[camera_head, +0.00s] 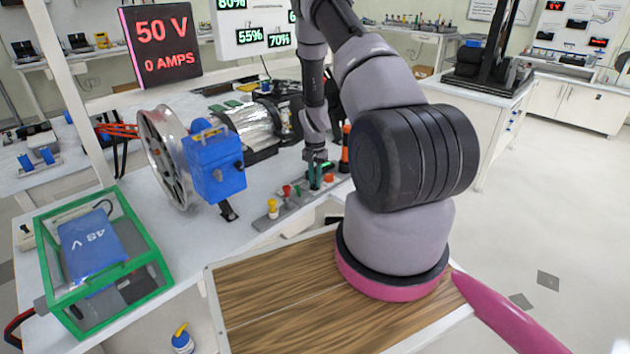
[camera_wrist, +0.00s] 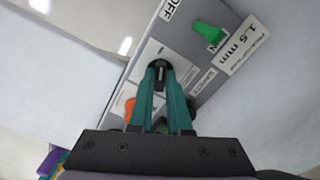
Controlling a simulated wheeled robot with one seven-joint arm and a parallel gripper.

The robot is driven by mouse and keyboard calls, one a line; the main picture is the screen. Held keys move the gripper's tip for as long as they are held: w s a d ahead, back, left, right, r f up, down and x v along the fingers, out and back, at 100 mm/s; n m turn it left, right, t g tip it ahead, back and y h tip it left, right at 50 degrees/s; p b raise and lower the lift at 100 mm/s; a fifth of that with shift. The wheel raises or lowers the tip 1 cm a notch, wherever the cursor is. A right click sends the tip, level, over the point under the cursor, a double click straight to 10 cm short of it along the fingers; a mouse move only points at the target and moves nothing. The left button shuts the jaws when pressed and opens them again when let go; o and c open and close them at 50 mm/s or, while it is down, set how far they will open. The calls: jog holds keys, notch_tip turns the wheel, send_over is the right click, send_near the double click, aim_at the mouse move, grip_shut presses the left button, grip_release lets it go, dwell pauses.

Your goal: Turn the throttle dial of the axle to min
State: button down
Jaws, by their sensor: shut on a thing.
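My gripper (camera_head: 315,180) reaches down onto the grey control strip (camera_head: 291,211) at the table's front edge. In the wrist view, my gripper (camera_wrist: 163,78) has its teal fingers closed around a small black dial knob (camera_wrist: 160,66) on the strip (camera_wrist: 183,38). The fingers cover much of the knob and its markings, so I cannot read its setting or confirm its label. A green toggle (camera_wrist: 208,32) sits beside labels reading OFF and 1.5 mm. An orange knob (camera_wrist: 129,108) is partly behind the left finger.
A wheel rim (camera_head: 160,150) with a blue motor box (camera_head: 215,165) stands left of the strip. A green-framed case (camera_head: 150,250) holds a blue 48 V battery (camera_head: 88,240). A screen (camera_head: 160,45) reads 50 V, 0 AMPS. An orange-black post stands close right of my gripper.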

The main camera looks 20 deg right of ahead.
aim_at(315, 182)
jog(key=shift+n, duration=0.5)
jog(key=c, duration=0.9)
grip_release()
jog(key=shift+o, duration=0.2)
jog(key=shift+r, duration=0.15)
notch_tip(315, 182, up, 11)
jog(key=shift+f, duration=0.2)
